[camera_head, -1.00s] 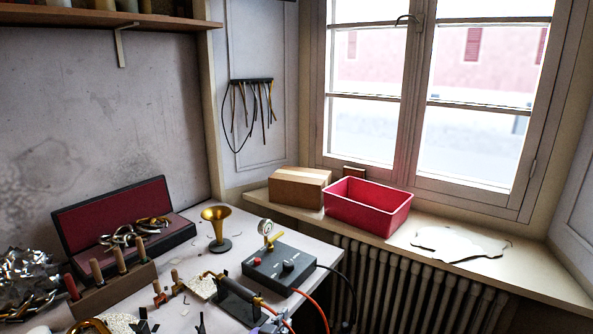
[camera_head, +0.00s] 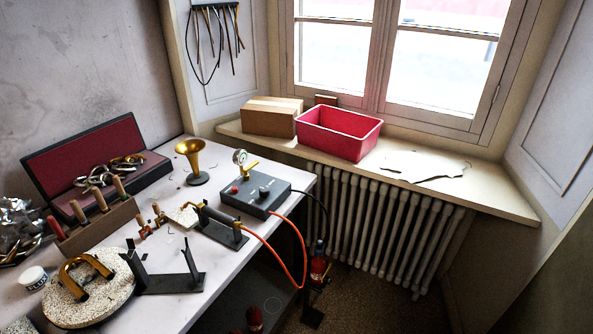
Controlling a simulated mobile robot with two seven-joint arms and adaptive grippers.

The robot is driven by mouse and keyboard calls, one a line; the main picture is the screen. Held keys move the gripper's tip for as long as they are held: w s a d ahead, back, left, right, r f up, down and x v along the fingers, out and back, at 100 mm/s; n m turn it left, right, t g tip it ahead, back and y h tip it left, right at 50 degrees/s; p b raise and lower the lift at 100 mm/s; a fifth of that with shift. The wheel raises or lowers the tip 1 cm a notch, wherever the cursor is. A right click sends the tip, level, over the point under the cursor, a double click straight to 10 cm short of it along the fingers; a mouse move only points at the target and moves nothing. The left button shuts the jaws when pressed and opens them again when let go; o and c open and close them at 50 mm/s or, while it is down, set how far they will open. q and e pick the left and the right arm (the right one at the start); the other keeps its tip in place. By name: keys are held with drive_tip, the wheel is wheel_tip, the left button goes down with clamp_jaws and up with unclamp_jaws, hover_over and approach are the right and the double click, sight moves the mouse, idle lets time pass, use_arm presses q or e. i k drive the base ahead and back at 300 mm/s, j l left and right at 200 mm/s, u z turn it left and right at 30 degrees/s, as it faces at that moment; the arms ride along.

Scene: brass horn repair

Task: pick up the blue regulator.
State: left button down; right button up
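I cannot clearly make out a blue regulator. A small dark, slightly bluish fitting (camera_head: 318,246) sits at the top of a red cylinder (camera_head: 318,268) standing low beside the bench's right edge; it may be the regulator, but it is too small to be sure. An orange hose (camera_head: 283,237) runs from the torch (camera_head: 217,214) on its black stand, over the bench edge and down near the cylinder. Neither of my grippers is in view.
On the bench (camera_head: 214,262) stand a grey control box (camera_head: 255,195) with a gauge, a brass bell (camera_head: 192,160), a black bracket (camera_head: 170,278) and a round speckled plate (camera_head: 70,305). A red bin (camera_head: 338,135) and cardboard box (camera_head: 268,118) sit on the sill above the radiator (camera_head: 385,230).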

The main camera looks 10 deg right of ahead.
sight(319, 250)
drive_tip(key=i, duration=0.95)
